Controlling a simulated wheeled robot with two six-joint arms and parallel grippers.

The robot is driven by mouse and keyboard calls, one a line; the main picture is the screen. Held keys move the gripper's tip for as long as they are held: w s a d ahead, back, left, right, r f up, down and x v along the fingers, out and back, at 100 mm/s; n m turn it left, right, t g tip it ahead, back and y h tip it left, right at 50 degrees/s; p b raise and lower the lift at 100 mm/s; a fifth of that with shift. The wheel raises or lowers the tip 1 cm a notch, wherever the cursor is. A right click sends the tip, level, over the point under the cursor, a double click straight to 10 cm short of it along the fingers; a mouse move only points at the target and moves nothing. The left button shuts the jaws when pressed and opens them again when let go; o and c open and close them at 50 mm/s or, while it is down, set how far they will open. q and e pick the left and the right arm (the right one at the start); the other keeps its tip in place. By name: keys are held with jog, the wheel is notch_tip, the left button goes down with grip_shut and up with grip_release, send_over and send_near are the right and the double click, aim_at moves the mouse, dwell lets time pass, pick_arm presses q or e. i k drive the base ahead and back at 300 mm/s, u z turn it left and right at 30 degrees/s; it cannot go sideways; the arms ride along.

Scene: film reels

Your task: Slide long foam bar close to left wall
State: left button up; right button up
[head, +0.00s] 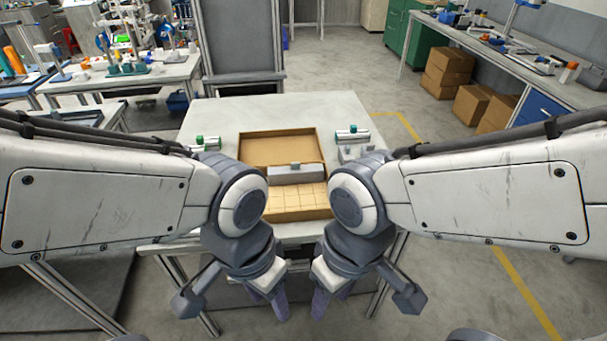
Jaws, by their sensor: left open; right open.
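A shallow tan box (279,134) lies open on the white table, partly hidden by my arms. A long grey foam bar (297,175) lies crosswise in it, with a small grey block on its top. The bar's left end is hidden or nearly hidden by my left arm, so I cannot tell its gap to the left wall. My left gripper (274,297) and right gripper (328,298) hang in front of the table's near edge, pointing down. Both are open and empty, apart from the box and bar.
Green-capped silver cylinders lie at the left (206,143) and right (352,134) of the box. Small grey pieces (355,153) sit on the right. The box's far part is empty; its near part has a grid (298,199). The table (225,112) is clear behind the box.

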aim_at(296, 173)
jog(key=z, duration=0.45)
jog(key=i, duration=1.2)
jog(key=u, duration=0.25)
